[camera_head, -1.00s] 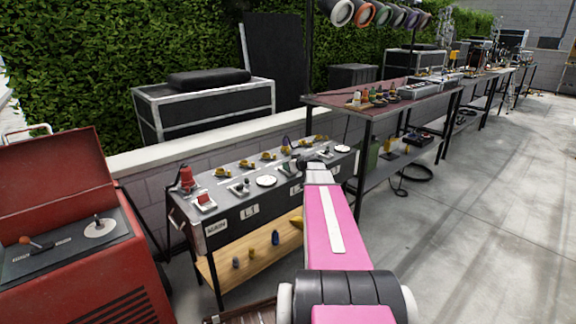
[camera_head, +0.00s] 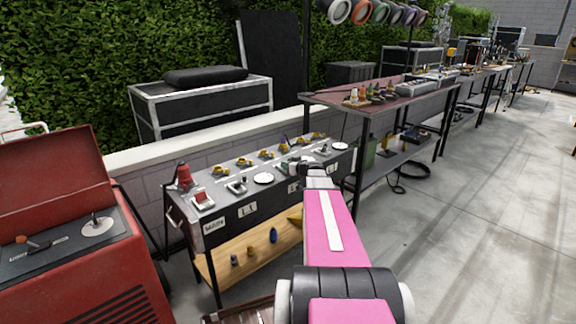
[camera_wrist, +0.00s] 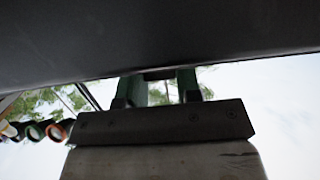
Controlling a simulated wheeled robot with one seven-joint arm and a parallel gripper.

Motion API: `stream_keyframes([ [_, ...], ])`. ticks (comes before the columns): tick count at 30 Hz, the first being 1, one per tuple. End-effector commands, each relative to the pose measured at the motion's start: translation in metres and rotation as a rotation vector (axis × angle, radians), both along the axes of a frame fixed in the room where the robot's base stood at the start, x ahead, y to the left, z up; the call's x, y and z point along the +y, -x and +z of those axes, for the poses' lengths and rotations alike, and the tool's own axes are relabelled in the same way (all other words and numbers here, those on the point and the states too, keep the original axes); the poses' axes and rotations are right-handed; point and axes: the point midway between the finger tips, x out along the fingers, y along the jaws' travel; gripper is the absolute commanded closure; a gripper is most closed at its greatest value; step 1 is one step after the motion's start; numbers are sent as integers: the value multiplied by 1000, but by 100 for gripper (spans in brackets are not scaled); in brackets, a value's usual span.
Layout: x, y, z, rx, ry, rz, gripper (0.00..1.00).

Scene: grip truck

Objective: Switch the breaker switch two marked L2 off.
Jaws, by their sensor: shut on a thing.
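The breaker panel (camera_head: 215,187) is a grey-topped, dark-fronted box on a bench. Its front carries a MAIN label (camera_head: 214,225), an L1 label (camera_head: 247,209) and a further label (camera_head: 293,187) partly hidden by my arm. The L1 switch (camera_head: 237,187) stands clear. My gripper (camera_head: 287,164) is low over the panel top, right of a white round dial (camera_head: 263,178), where the L2 switch sits. It is shut on what appears to be that switch's lever, which my gripper hides. In the wrist view the green fingers (camera_wrist: 160,88) show, but the lever cannot be made out.
A red emergency-type knob (camera_head: 184,175) and several yellow connectors (camera_head: 244,161) stand on the panel. A dark-topped table (camera_head: 330,100) with tools is close at right. Concrete floor (camera_head: 460,230) is clear.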

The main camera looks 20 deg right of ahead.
Motion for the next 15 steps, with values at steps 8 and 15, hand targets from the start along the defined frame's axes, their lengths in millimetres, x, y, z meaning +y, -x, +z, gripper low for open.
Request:
stream_keyframes([
  [8, 0, 0, 0, 1, 0, 0, 43],
  [15, -1, 5, 1, 1, 0, 0, 43],
])
